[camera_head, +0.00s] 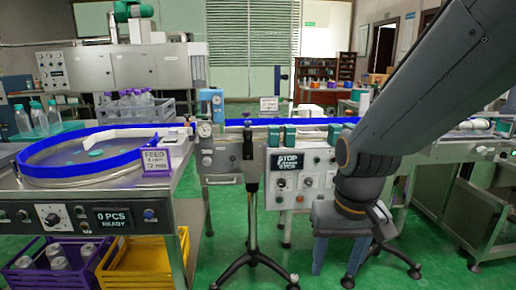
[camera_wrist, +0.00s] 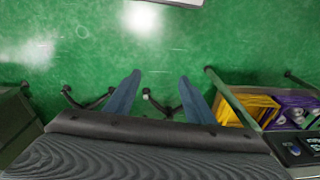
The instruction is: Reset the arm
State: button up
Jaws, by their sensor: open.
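My arm comes down from the upper right of the head view to my gripper (camera_head: 347,258), which points at the floor in front of the machine. Its two blue fingers are spread apart with nothing between them.
The feeder table (camera_head: 140,195) stands at the left, with a blue-rimmed bowl (camera_head: 60,170) on top. A yellow crate (camera_head: 140,265) and a purple crate (camera_head: 35,282) sit below. A control box (camera_head: 307,188) and black-footed stand (camera_head: 252,225) are near my gripper. Open floor lies in front.

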jog(key=s+r+n+g, duration=0.1)
jog(key=s, duration=0.4)
jog(key=d+r+p, duration=0.3)
jog(key=r+p, duration=0.3)
jog(key=p, duration=0.6)
jog(key=shift+s+d+m, duration=0.3)
jog(key=shift+s+m, duration=0.1)
dwell(0.9)
